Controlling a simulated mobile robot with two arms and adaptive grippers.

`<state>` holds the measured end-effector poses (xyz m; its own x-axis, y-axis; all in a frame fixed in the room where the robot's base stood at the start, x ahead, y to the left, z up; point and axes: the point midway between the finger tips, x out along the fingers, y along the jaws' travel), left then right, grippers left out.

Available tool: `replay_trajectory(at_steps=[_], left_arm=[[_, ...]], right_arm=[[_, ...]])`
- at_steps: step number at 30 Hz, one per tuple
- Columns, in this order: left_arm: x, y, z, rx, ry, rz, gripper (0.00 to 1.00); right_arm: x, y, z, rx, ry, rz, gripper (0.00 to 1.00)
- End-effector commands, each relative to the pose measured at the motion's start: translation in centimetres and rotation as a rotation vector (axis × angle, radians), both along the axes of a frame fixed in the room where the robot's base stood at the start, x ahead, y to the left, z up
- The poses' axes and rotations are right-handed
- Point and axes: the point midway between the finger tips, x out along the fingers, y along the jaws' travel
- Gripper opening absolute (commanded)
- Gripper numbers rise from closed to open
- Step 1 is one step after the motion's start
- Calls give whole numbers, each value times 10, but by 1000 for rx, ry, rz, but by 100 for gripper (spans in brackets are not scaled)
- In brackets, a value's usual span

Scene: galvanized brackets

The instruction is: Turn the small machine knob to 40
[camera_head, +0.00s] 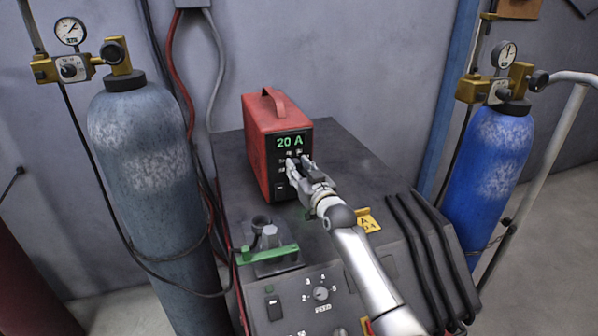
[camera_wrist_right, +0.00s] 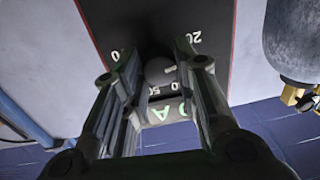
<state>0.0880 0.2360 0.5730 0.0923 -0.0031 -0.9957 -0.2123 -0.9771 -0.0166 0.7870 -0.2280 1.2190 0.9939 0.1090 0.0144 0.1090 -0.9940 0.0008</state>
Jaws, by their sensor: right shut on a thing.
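The small red machine (camera_head: 262,140) stands on the dark cabinet top, with a black front panel and a green display (camera_head: 290,141) reading "20 A". My right gripper (camera_head: 298,166) reaches its front from the lower right and is shut on the small machine knob. In the right wrist view, the dark round knob (camera_wrist_right: 158,70) sits between the two fingers of my right gripper (camera_wrist_right: 155,64). White scale marks, including "20" and "50", show around it. In the head view, my fingers hide most of the knob. My left gripper is not in view.
A grey-blue gas cylinder (camera_head: 150,190) stands left and a blue one (camera_head: 488,165) right, both with gauges. The cabinet (camera_head: 235,150) carries a green-edged fixture (camera_head: 268,250), a yellow tag (camera_head: 367,221) and a larger dial (camera_head: 321,293) on its front. Black cables (camera_head: 432,255) hang at its right.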

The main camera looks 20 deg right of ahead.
Motion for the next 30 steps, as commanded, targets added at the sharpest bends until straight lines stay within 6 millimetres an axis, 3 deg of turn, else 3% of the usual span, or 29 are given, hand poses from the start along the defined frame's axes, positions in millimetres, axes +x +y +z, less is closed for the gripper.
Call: replay_trajectory(at_steps=[13, 30], left_arm=[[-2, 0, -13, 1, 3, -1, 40], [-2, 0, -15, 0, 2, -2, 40]], right_arm=[[0, 0, -2, 422, 14, 0, 4], [0, 0, -3, 962, 34, -1, 4]])
